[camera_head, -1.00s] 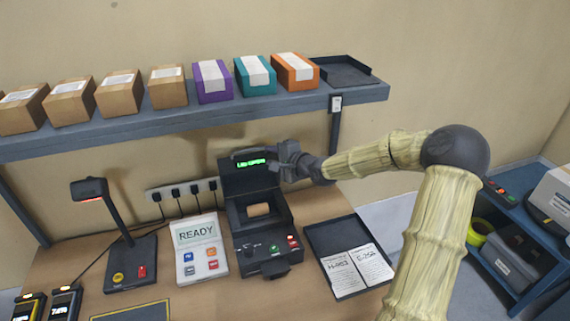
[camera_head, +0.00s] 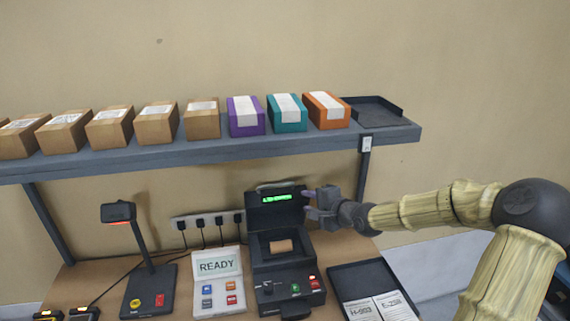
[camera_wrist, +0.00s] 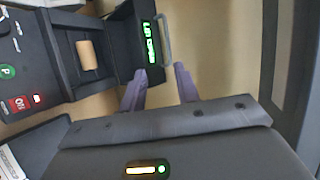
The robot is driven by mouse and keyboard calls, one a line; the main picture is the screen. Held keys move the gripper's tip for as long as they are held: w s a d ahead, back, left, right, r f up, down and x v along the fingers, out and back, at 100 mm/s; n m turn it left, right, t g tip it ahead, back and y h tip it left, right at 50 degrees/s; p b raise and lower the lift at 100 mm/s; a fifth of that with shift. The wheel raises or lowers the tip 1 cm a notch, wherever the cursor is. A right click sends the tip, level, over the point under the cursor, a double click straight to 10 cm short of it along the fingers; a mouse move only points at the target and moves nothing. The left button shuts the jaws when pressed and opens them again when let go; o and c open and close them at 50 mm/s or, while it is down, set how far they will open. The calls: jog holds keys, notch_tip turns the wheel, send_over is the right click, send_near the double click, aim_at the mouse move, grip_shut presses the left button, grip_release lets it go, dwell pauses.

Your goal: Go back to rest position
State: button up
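My gripper (camera_head: 312,205) is at the right side of the black printer's (camera_head: 262,262) raised lid, in front of the back wall. In the wrist view, the two purple-grey fingers of my gripper (camera_wrist: 160,85) stand apart with nothing between them. Beyond them is the lid's metal handle (camera_wrist: 163,40), apart from the fingers as far as I can tell. The lid (camera_wrist: 124,45) stands open with a green lit display. A brown roll (camera_wrist: 87,55) lies in the printer's open bay.
A shelf (camera_head: 300,146) above holds several brown boxes, a purple, a teal and an orange box (camera_head: 326,110), and an empty black tray (camera_head: 380,108).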

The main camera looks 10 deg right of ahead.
jog(key=s+a+f+n+g+h, duration=0.3)
jog(key=s+a+f+n+g, duration=0.2)
jog(key=s+f+n, duration=0.35)
jog(key=s+d+n+g+h+b, duration=0.1)
jog(key=s+n+g+h, duration=0.2)
jog(key=s, duration=1.6)
jog(key=shift+s+d+r+n+g, duration=0.2)
jog(key=shift+s+r+n+g, duration=0.2)
jog(key=shift+n+g, duration=0.6)
